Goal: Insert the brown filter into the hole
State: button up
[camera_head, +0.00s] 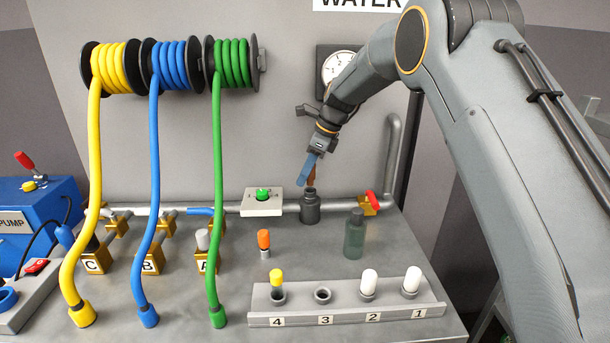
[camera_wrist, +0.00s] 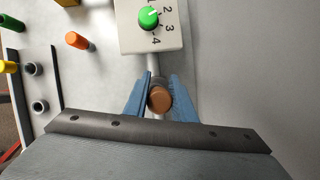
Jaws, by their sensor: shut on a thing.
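My gripper (camera_head: 309,170) is shut on the brown filter (camera_head: 312,183), with its blue fingers on either side of it. In the wrist view, the filter's round brown end (camera_wrist: 159,98) shows between the fingertips (camera_wrist: 160,95). The filter hangs tilted just above the dark cylindrical housing (camera_head: 310,208) on the grey pipe. The filter's lower end is near the top of the housing; I cannot tell whether it touches or enters it. The housing's opening is not clearly visible in either view.
A white box with a green knob (camera_head: 263,195) is left of the housing, a red valve handle (camera_head: 372,200) right. A dark green bottle (camera_head: 354,235) and an orange-topped piece (camera_head: 264,243) stand in front. A numbered rack (camera_head: 350,312) has slot 3 empty. Hoses hang left.

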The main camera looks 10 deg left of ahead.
jog(key=shift+r+p, duration=1)
jog(key=shift+r, duration=0.8)
jog(key=s+d+f+n+p, duration=0.1)
jog(key=s+d+f+n, duration=0.1)
jog(key=s, duration=0.8)
jog(key=s+d+f+n+g+p, duration=0.1)
jog(key=s+d, duration=0.3)
jog(key=s, duration=0.6)
jog(key=s+d+f+n+g+p, duration=0.1)
jog(key=s+d+f+n, duration=0.1)
jog(key=s, duration=0.8)
jog(key=shift+s+d+f+n+h+p, duration=0.2)
jog(key=shift+d+f, duration=0.1)
jog(key=shift+f, duration=0.25)
jog(key=shift+s+d+f+n+h+p, duration=0.1)
jog(key=shift+d+f+n, duration=0.15)
jog(key=shift+f, duration=0.25)
jog(key=shift+p, duration=0.3)
jog(key=shift+f+b, duration=1.45)
jog(key=shift+f, duration=1.05)
jog(key=shift+f+b, duration=0.6)
jog(key=shift+f, duration=0.6)
jog(key=o, duration=1.1)
